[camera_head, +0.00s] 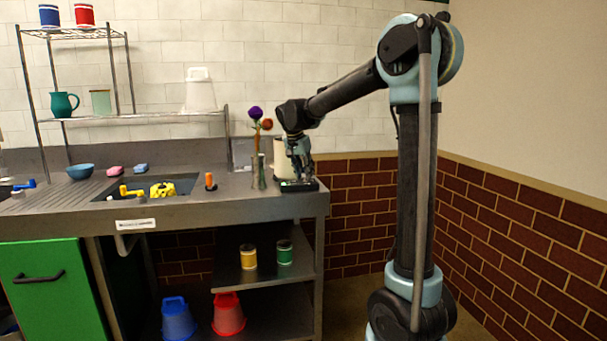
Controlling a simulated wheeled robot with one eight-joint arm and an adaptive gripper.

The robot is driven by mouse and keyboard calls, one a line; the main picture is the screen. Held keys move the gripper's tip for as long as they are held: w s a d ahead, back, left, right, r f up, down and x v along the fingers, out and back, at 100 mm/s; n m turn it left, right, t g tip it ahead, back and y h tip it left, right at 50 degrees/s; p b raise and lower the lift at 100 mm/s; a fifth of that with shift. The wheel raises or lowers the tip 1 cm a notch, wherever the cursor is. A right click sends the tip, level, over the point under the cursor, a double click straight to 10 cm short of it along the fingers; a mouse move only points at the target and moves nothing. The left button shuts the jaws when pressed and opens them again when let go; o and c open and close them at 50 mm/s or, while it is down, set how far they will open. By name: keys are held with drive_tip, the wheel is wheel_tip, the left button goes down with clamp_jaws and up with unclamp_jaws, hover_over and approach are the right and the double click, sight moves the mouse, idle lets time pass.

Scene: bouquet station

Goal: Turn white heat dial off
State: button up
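My gripper (300,176) points down at the right end of the steel counter, just above a small dark flat device (313,185). It appears to touch or nearly touch the device's top. The fingers are small and dark here, so I cannot tell whether they are open or shut. No white heat dial shows clearly; my gripper covers part of the device. A pale upright cylinder (280,155) stands just behind and left of my gripper.
A glass vase (259,172) with purple and red flowers stands close left of my gripper. An orange-topped item (210,181) and a sink (183,182) with yellow parts lie further left. A wire shelf (85,119) stands at the back.

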drive_tip(key=shift+a, duration=0.1)
drive_tip(key=shift+n, duration=0.3)
drive_tip(key=n, duration=0.1)
drive_tip(key=n+y, duration=0.1)
drive_tip(key=n, duration=0.1)
drive_tip(key=shift+d+n+t+y, duration=0.3)
drive_tip(key=shift+t, duration=0.1)
drive_tip(key=n+y, duration=0.1)
drive_tip(key=n, duration=0.3)
drive_tip(key=shift+d+y, duration=0.15)
drive_tip(key=shift+y, duration=0.25)
drive_tip(key=n, duration=0.2)
drive_tip(key=n+g+y, duration=0.1)
drive_tip(key=n, duration=0.2)
drive_tip(key=shift+w+d+y, duration=0.1)
drive_tip(key=shift+d+y, duration=0.05)
drive_tip(key=shift+y, duration=0.15)
drive_tip(key=shift+w+d+n+g+y, duration=0.1)
drive_tip(key=shift+n+g+y, duration=0.2)
drive_tip(key=shift+n, duration=0.85)
drive_tip(key=shift+w+n+g+y, duration=0.1)
drive_tip(key=shift+n+g+y, duration=0.2)
drive_tip(key=shift+n, duration=0.85)
drive_tip(key=o, duration=1.1)
drive_tip(key=shift+s, duration=0.1)
drive_tip(key=shift+c, duration=0.2)
